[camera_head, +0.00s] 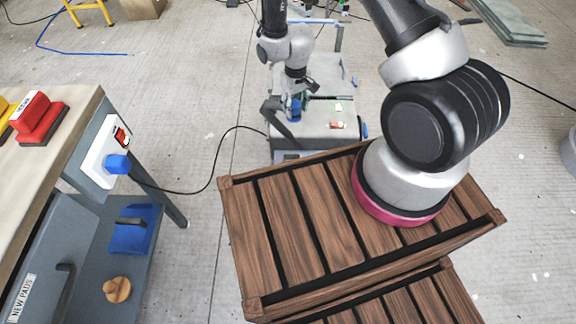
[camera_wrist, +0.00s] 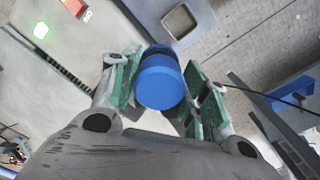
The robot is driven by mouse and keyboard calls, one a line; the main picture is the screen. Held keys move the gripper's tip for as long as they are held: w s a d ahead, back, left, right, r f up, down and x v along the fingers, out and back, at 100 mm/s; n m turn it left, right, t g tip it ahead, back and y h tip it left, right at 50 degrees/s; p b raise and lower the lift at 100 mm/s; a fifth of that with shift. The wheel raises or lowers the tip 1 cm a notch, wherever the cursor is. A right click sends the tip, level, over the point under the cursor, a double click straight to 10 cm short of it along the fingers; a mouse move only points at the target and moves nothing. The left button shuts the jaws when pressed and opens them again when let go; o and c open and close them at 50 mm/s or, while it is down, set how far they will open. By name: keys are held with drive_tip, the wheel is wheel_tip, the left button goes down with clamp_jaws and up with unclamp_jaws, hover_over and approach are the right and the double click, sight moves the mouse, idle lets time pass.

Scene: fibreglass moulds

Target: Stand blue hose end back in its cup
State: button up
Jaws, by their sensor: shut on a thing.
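The blue hose end (camera_wrist: 160,85) is a short blue cylinder with a dark band behind it. It sits between the green-padded fingers of my gripper (camera_wrist: 157,92), which is shut on it. In the head view my gripper (camera_head: 294,112) is small, with the blue hose end (camera_head: 295,107) over the grey unit (camera_head: 330,135). An open grey square-rimmed socket (camera_wrist: 180,21) lies just beyond the hose end in the wrist view. I cannot tell whether it is the cup. The hose end's far end is hidden.
A bench (camera_head: 55,130) stands at the left with a red block (camera_head: 40,120) on it. A black cable (camera_head: 205,187) runs from the blue plug (camera_head: 117,164) on its side panel towards the grey unit. A yellow stool (camera_head: 88,10) stands far back. Concrete floor between is mostly clear.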

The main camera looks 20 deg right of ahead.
drive_tip(key=shift+s+a+f+n, duration=0.4)
drive_tip(key=shift+s+f, duration=0.5)
drive_tip(key=shift+f, duration=2.45)
drive_tip(key=shift+s+a+f+n, duration=0.4)
drive_tip(key=shift+s+f, duration=0.55)
drive_tip(key=shift+f, duration=2.45)
drive_tip(key=shift+s+a+f+n, duration=0.4)
drive_tip(key=shift+s+f, duration=0.5)
drive_tip(key=shift+f, duration=2.45)
drive_tip(key=shift+f, duration=0.1)
drive_tip(key=o, duration=1)
